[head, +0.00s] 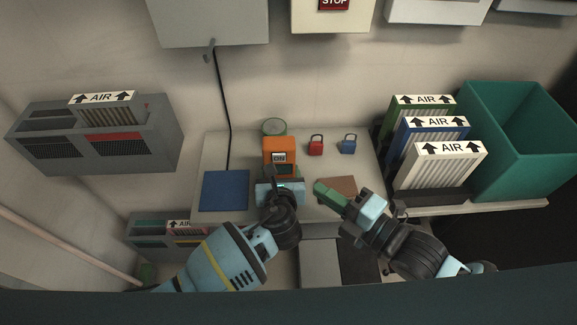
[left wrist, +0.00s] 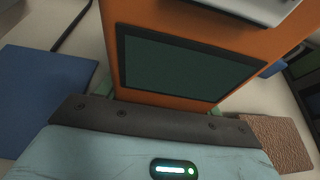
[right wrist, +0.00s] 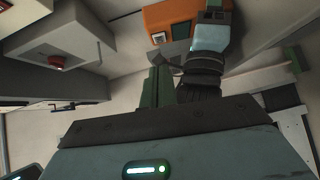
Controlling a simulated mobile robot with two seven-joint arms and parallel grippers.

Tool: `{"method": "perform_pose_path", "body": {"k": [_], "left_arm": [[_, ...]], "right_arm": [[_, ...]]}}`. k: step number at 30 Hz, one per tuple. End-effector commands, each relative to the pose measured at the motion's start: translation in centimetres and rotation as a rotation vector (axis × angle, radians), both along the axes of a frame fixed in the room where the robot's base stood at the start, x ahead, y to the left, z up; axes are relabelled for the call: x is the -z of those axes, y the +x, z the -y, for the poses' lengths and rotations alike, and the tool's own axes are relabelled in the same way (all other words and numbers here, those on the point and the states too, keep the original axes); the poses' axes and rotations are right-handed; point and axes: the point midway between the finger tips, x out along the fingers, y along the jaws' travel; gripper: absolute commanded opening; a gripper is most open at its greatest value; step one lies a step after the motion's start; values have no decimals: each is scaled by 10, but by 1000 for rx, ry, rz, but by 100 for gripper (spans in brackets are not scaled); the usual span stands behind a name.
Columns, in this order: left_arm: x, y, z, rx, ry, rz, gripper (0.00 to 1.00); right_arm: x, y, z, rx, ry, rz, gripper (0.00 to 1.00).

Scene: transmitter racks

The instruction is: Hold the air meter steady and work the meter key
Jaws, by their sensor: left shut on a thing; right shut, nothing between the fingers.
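The orange air meter (head: 279,148) stands on the table with a white ON key near its top and a dark screen below. In the left wrist view the meter (left wrist: 215,40) fills the middle, with its dark screen (left wrist: 180,68) facing me. My left gripper (head: 279,182) is shut on the lower part of the meter; its fingers show at either side of the body. My right gripper (head: 329,194) is shut and empty, right of and in front of the meter, apart from it. In the right wrist view the green fingers (right wrist: 157,85) are together and the meter (right wrist: 172,20) is beyond them.
A blue mat (head: 225,190) lies left of the meter and a brown pad (head: 338,186) lies right. A red padlock (head: 316,146) and a blue padlock (head: 348,145) stand behind. AIR filters (head: 437,172) and a green bin (head: 520,140) are at the right.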

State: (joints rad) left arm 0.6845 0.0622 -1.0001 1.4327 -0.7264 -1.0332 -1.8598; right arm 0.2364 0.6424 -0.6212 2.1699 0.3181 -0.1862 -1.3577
Motion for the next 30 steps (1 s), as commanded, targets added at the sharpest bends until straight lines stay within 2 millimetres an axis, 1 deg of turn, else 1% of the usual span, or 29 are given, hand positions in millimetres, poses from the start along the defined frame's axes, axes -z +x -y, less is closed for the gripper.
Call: {"method": "perform_pose_path", "body": {"k": [1, 9, 13, 17, 24, 30], "left_arm": [[2, -1, -1, -2, 2, -4, 36], [3, 0, -1, -2, 3, -4, 36], [3, -1, -1, -2, 3, -4, 36], [3, -1, -1, -2, 3, -5, 36], [3, -1, -1, -2, 3, -5, 36], [3, -1, -1, -2, 3, -5, 36]], "right_arm": [[0, 0, 0, 0, 0, -1, 0], [0, 1, -1, 0, 1, -1, 0], [0, 7, -6, 1, 3, 0, 0], [0, 19, -19, 0, 4, 3, 0], [3, 48, -48, 0, 5, -1, 0], [5, 65, -64, 1, 2, -1, 0]]}}
